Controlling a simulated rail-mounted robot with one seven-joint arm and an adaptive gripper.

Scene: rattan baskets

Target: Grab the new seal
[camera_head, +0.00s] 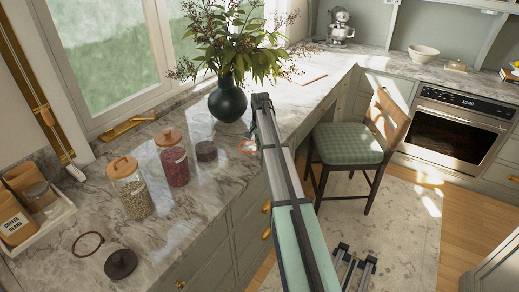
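Two ring-like things lie on the marble counter (180,215); I cannot tell for sure which is the new seal. A thin brown ring (103,238) lies flat at the front left, beside a dark round lid (121,264). A small orange-and-white round item (248,146) lies farther back, close to my arm; its details are too small to tell. My gripper (356,260) shows at the bottom, right of the counter and over the floor. Its two fingers are apart with nothing seen between them. It is well away from both rings.
Two lidded glass jars, one of seeds (136,198) and one of red contents (175,165), stand mid-counter. A dark lid (206,150) and a plant vase (228,100) stand behind. A tray (52,228) holds canisters at left. A green chair (348,143) stands right.

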